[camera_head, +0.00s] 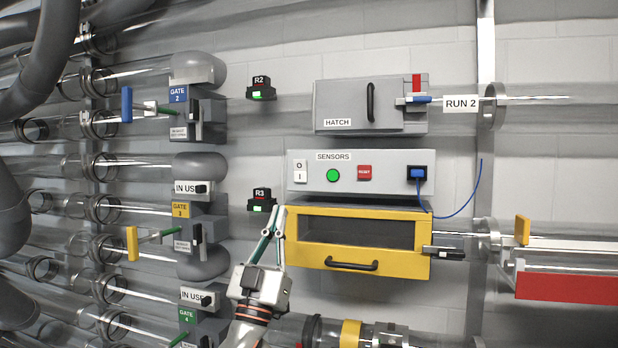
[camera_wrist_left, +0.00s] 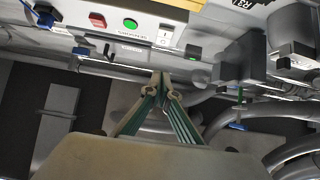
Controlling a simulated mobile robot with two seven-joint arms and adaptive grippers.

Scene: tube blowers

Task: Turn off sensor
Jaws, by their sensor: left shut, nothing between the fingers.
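The grey sensor box (camera_head: 310,180), labelled SENSORS, is on the wall in the middle of the head view. On its front are a white O/I rocker switch (camera_head: 300,171), a lit green round light (camera_head: 333,175), a red reset button (camera_head: 365,172) and a blue plug (camera_head: 418,173) with a blue cable. In the left wrist view the switch (camera_wrist_left: 165,38) and green light (camera_wrist_left: 130,23) show upside down. My left gripper (camera_head: 281,209) is shut and empty, below and slightly left of the switch, apart from it. My right gripper is not in view.
A yellow-framed drawer (camera_head: 352,264) sits just below the sensor box, close to the right of my left gripper. The hatch box (camera_head: 345,105) is above. R3 (camera_head: 261,200) is close on the left. Gate units and clear tubes fill the left side.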

